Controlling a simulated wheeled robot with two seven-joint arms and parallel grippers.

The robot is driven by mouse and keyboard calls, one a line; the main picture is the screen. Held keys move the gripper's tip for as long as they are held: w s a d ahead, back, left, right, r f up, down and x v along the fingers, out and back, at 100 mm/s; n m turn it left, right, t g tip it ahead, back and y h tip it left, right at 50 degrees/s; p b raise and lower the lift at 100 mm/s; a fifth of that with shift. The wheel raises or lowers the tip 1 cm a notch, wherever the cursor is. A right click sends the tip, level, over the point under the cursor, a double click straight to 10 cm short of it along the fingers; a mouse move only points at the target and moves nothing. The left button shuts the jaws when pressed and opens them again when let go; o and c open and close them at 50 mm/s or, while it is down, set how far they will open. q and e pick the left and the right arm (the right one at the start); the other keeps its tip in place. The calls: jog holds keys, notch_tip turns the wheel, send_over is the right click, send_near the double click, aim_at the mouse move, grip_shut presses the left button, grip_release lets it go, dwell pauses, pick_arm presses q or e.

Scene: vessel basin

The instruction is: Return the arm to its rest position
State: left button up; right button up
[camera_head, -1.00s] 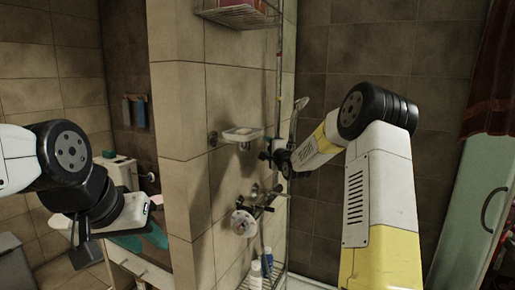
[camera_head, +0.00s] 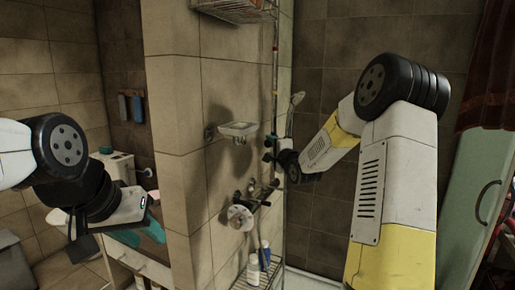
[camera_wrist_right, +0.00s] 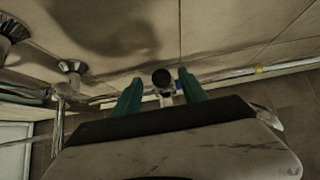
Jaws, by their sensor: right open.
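My right arm (camera_head: 385,170) comes in from the right and reaches toward the tiled wall. Its small gripper (camera_head: 272,150) is beside the vertical shower rail, just right of the soap dish (camera_head: 238,130). In the right wrist view the two green fingers of the right gripper (camera_wrist_right: 160,92) are spread apart. A dark round knob (camera_wrist_right: 162,77) shows between them; I cannot tell whether they touch it. My left arm (camera_head: 50,150) is bent at the left edge. Its gripper (camera_head: 76,228) hangs low over the left side, and its fingers are too unclear to read.
The tiled wall corner (camera_head: 175,150) stands between my arms. A tap (camera_head: 240,217) juts from the wall below the soap dish. Bottles (camera_head: 254,268) stand on a wire rack at the bottom. A wire shelf (camera_head: 235,10) hangs above. A green door (camera_head: 475,195) is at the right.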

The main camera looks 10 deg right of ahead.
jog(key=s+a+f+n+g, duration=0.1)
jog(key=s+n+g, duration=0.4)
jog(key=s, duration=1.6)
jog(key=s+a+f+n+g+h, duration=0.1)
jog(key=s+n+g, duration=0.5)
jog(key=s, duration=1.6)
jog(key=a+n, duration=0.1)
jog(key=n, duration=0.4)
jog(key=shift+s+f, duration=0.25)
jog(key=shift+f, duration=0.05)
jog(key=shift+a, duration=0.1)
jog(key=shift+s+a+r, duration=0.2)
jog(key=shift+s+a, duration=0.05)
jog(key=shift+s, duration=0.15)
jog(key=shift+w, duration=0.1)
